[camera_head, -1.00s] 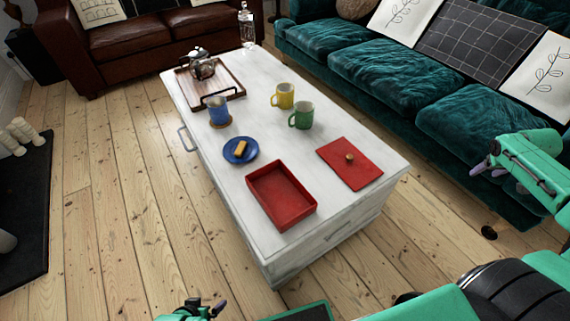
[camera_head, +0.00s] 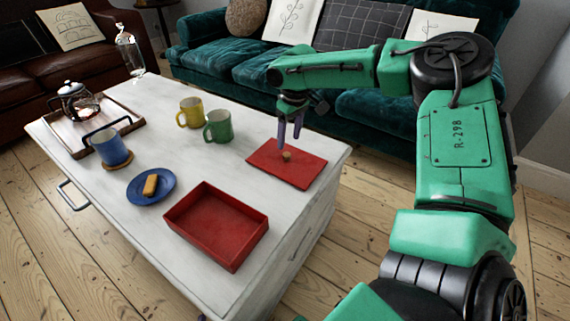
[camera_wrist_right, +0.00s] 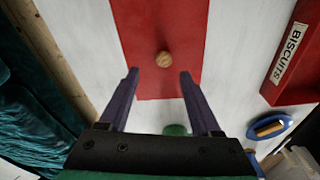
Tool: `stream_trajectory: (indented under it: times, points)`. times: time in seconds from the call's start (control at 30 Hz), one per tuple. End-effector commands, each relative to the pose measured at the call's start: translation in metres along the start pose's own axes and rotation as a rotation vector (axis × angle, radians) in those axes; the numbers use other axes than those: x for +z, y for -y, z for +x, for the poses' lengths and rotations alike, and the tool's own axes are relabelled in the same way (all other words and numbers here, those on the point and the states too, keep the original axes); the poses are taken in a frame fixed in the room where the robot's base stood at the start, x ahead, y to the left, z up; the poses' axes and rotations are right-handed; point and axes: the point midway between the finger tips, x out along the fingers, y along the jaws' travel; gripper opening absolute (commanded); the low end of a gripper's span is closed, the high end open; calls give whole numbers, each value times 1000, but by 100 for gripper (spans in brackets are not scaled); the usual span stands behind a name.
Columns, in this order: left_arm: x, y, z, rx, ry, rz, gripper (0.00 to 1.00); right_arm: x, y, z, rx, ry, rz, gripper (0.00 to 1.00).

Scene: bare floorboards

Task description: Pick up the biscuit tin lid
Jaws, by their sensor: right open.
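The red biscuit tin lid (camera_head: 300,173) lies flat on the white chest table, with a small round brass-coloured knob (camera_head: 287,156) in its middle. The lid also shows in the right wrist view (camera_wrist_right: 180,22), with the knob (camera_wrist_right: 164,60) just ahead of the fingertips, roughly centred between them. My right gripper (camera_head: 290,140) points down over the lid near the knob. Its two purple fingers are open and empty in the right wrist view (camera_wrist_right: 159,76). Whether the fingertips touch the lid I cannot tell. The open red tin (camera_head: 200,245) stands nearby, empty. My left gripper is not in view.
On the white table (camera_head: 110,229) are a green mug (camera_head: 218,127), a yellow mug (camera_head: 191,113), a blue mug (camera_head: 111,148), a blue plate (camera_head: 138,190) with a biscuit, and a wooden tray (camera_head: 66,138) with a teapot. A teal sofa (camera_head: 232,62) stands behind.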

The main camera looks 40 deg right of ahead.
Motion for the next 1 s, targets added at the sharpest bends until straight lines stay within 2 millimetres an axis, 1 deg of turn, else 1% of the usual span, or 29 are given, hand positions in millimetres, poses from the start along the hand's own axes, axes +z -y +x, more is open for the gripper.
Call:
stream_trajectory:
  times: [0.13,0.2,0.3,0.37,0.53,0.57,0.6,0.67,0.7,1.0]
  points:
    - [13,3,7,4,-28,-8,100,3,3,22,1,1,0,65]
    - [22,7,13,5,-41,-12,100,5,6,38,1,1,-1,65]
    - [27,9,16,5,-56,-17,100,5,6,53,1,1,1,65]
    - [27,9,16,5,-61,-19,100,5,6,55,0,0,2,65]
    - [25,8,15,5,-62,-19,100,4,6,53,0,-1,1,65]
    - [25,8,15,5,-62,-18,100,4,6,53,0,-1,1,53]
    - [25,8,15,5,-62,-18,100,4,6,53,0,-1,1,38]
    - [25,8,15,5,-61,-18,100,4,6,53,0,-1,1,15]
    - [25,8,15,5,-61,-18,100,4,6,53,0,-1,1,0]
    - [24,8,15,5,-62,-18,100,4,6,52,0,-3,1,0]
